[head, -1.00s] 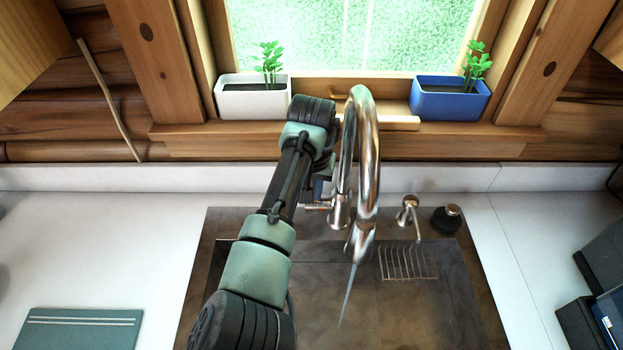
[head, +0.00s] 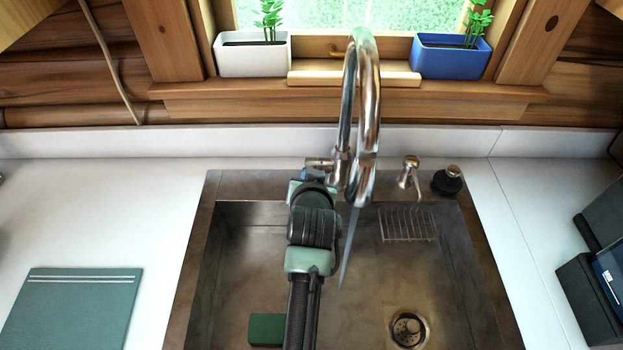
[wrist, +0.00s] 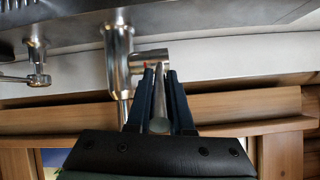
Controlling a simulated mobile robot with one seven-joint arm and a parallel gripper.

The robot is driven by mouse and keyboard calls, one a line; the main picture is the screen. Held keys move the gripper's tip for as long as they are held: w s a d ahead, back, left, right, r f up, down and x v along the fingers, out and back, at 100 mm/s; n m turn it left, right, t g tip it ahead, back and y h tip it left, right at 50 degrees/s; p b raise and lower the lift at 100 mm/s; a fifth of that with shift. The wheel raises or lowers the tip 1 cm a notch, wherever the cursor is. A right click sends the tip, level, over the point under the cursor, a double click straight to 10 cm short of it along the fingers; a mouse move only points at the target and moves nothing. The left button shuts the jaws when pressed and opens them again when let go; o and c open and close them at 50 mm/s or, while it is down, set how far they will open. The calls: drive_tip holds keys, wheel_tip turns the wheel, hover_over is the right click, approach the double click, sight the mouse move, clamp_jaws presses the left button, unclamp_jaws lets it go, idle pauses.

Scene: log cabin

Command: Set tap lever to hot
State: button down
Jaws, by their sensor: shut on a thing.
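The chrome tap (head: 368,110) stands behind the sink with its tall curved neck. A thin stream of water (head: 348,250) falls from its spout. The side valve (head: 319,163) points left from the tap body. In the wrist view, which is upside down, the tap body (wrist: 117,60) and a small red mark on the side valve show. The slim tap lever (wrist: 159,122) lies between the two dark fingers of my gripper (wrist: 160,98), which is shut on it. In the head view my wrist hides most of the fingers and the lever.
The steel sink (head: 212,250) holds a wire rack (head: 408,224) and a green block (head: 266,329). A soap dispenser (head: 409,175) and a black-topped bottle (head: 447,181) stand right of the tap. White (head: 253,54) and blue (head: 452,57) planters sit on the windowsill.

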drive_tip(key=b, duration=0.1)
drive_tip(key=f+t+b, duration=0.1)
drive_tip(key=shift+s+f+t+b, duration=0.2)
drive_tip(key=shift+s+t+b, duration=0.05)
drive_tip(key=shift+t+b, duration=0.35)
drive_tip(key=shift+b, duration=0.15)
drive_tip(key=shift+r, duration=0.1)
drive_tip(key=c, duration=0.8)
unclamp_jaws()
drive_tip(key=shift+s, duration=0.1)
drive_tip(key=b+v, duration=0.1)
drive_tip(key=v, duration=1.1)
drive_tip(key=shift+s, duration=0.45)
